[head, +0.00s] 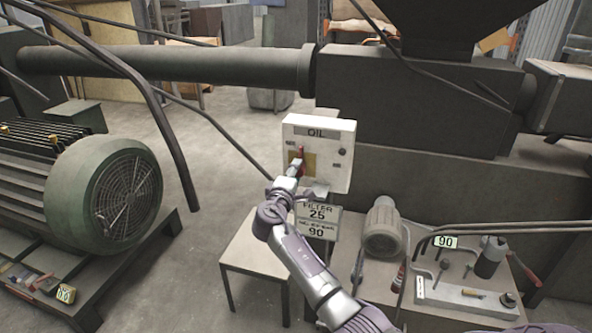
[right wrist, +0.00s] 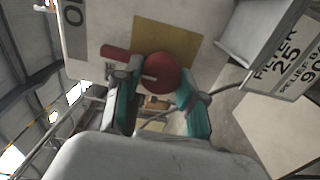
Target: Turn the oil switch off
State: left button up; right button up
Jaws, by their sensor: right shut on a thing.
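The white oil box (head: 335,165), labelled OIL, stands in the middle of the head view. Its red switch (head: 300,152) sits on a yellow plate, mostly hidden by my right gripper (head: 294,168) in that view. In the right wrist view the red switch (right wrist: 163,74) has a round hub with a lever pointing to the picture's left. The teal-padded fingers of my right gripper (right wrist: 158,92) stand on either side of the hub, and the gripper is shut on the switch. My left gripper is in neither view.
A sign reading FILTER 25 and 90 (head: 317,221) hangs below the box. A low bench (head: 252,250) stands under it. A small motor (head: 382,232) and tools lie at right. A large green motor (head: 105,195) is at left, with open floor between.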

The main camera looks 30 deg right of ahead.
jog(key=shift+n, duration=0.4)
jog(key=o, duration=1.1)
jog(key=shift+o, duration=0.2)
jog(key=v, duration=1.2)
